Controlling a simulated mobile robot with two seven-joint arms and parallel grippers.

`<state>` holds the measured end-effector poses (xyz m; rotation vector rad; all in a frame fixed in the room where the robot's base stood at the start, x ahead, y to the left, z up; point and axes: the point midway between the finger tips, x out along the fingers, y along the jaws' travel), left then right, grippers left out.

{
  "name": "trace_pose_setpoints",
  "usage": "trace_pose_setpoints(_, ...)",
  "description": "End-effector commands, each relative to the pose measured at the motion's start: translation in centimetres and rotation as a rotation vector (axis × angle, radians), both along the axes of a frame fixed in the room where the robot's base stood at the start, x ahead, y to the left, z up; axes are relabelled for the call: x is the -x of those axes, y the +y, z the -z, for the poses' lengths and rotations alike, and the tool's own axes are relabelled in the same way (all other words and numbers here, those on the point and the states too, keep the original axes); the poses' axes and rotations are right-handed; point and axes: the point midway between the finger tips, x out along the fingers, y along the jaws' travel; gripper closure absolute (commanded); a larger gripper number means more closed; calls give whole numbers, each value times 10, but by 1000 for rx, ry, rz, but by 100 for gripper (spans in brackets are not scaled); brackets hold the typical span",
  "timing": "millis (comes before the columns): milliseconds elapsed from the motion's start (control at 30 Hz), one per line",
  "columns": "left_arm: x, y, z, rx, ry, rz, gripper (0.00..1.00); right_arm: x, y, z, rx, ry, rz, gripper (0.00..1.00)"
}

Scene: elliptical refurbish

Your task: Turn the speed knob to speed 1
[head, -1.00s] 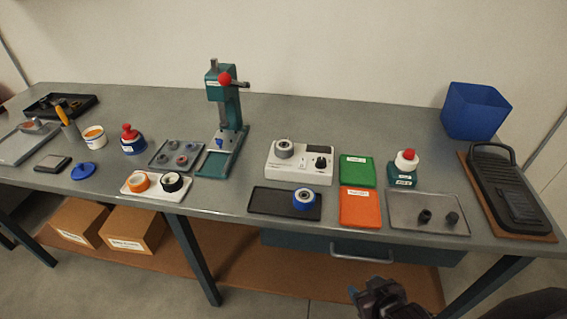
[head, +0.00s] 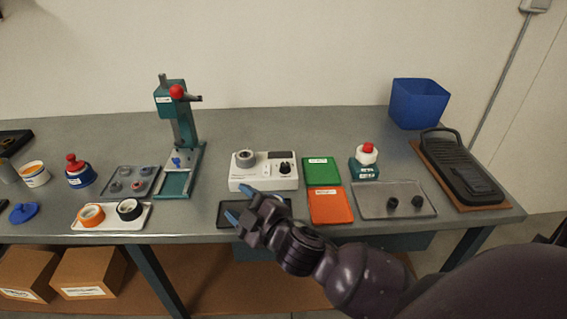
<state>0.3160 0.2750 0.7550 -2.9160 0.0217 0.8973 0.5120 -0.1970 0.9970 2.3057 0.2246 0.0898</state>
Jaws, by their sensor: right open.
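The white control box (head: 263,183) stands on the bench, right of the teal press. A black speed knob (head: 285,168) sits on its right side, below a dark display. A grey round part (head: 245,158) sits on its left side. The marks around the knob are too small to read. My right gripper (head: 238,205) is open and empty, in front of the box and over the black tray (head: 228,212), apart from the knob. The blue ring seen on that tray earlier is hidden by my gripper. My left gripper is not in view.
A green panel (head: 321,171) and an orange panel (head: 330,206) lie right of the box. A teal press (head: 178,150) stands to its left. A small teal unit with a red ball top (head: 366,160) and a grey tray (head: 375,209) are further right.

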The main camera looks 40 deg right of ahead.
Motion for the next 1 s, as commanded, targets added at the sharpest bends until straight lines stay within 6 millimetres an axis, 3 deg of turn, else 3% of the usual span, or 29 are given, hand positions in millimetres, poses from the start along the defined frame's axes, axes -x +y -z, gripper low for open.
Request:
trace_pose_setpoints(100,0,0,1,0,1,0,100,-20,33,-28,147,-191,-198,46)
trace_pose_setpoints(233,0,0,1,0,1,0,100,-29,64,-44,314,-357,-420,46)
trace_pose_setpoints(400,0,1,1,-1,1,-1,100,-33,91,-46,558,-508,-720,46)
trace_pose_setpoints(533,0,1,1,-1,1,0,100,-36,95,-35,765,-565,-950,46)
trace_pose_setpoints(667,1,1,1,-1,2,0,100,-44,79,-20,987,-558,-1170,46)
trace_pose_setpoints(767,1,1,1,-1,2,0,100,-54,54,-10,1166,-506,-1327,46)
trace_pose_setpoints(867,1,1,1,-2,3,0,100,-67,17,-5,1343,-408,-1467,46)
trace_pose_setpoints(1000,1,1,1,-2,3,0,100,-88,-49,-12,1576,-192,-1624,46)
